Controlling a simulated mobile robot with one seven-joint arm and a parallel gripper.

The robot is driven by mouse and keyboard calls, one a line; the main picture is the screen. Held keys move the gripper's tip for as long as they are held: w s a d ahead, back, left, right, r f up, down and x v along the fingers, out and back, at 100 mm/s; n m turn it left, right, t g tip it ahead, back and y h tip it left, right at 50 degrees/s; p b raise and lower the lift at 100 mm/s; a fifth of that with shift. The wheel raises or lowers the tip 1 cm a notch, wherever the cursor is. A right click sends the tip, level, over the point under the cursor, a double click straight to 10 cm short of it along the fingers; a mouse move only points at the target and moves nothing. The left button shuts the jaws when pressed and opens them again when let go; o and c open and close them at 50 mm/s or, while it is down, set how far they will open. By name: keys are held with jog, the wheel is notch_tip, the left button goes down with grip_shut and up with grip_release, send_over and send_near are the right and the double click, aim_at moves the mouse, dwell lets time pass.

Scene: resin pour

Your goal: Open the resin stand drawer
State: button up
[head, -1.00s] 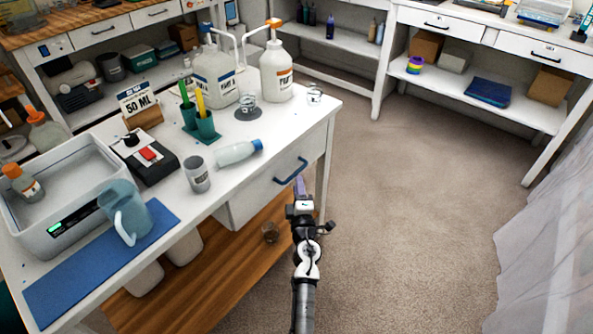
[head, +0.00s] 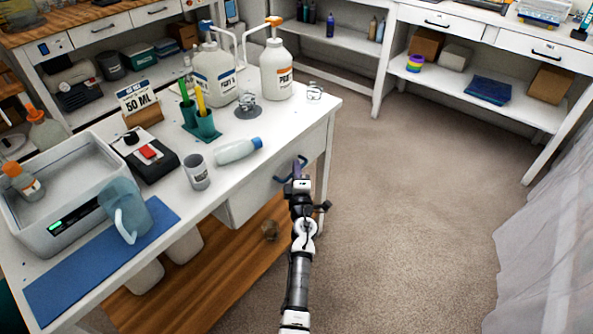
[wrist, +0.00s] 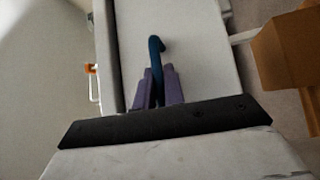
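The white resin stand (head: 95,270) has a white drawer (head: 245,200) in its front, under the top's right end. The drawer looks closed. Its dark blue bar handle (head: 281,178) is partly covered by my gripper (head: 300,168) in the head view. In the wrist view the handle (wrist: 156,48) runs between the two purple fingers of my gripper (wrist: 158,80). The fingers are close together on both sides of it, with almost no gap visible, so my gripper looks shut on the handle.
A blue-capped bottle (head: 238,150), a grey cup (head: 197,172) and two pump jugs (head: 277,72) stand or lie on the stand's top. A wooden lower shelf (head: 205,270) is below. Open carpet (head: 420,210) lies to the right, with a pale curtain (head: 550,240) beyond.

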grip_shut()
jog(key=shift+d, duration=0.1)
jog(key=s+d+p, duration=0.6)
jog(key=s+d, duration=1)
jog(key=d, duration=0.1)
jog(key=shift+d+p, duration=0.3)
jog(key=o, duration=0.6)
grip_release()
jog(key=shift+s, duration=0.1)
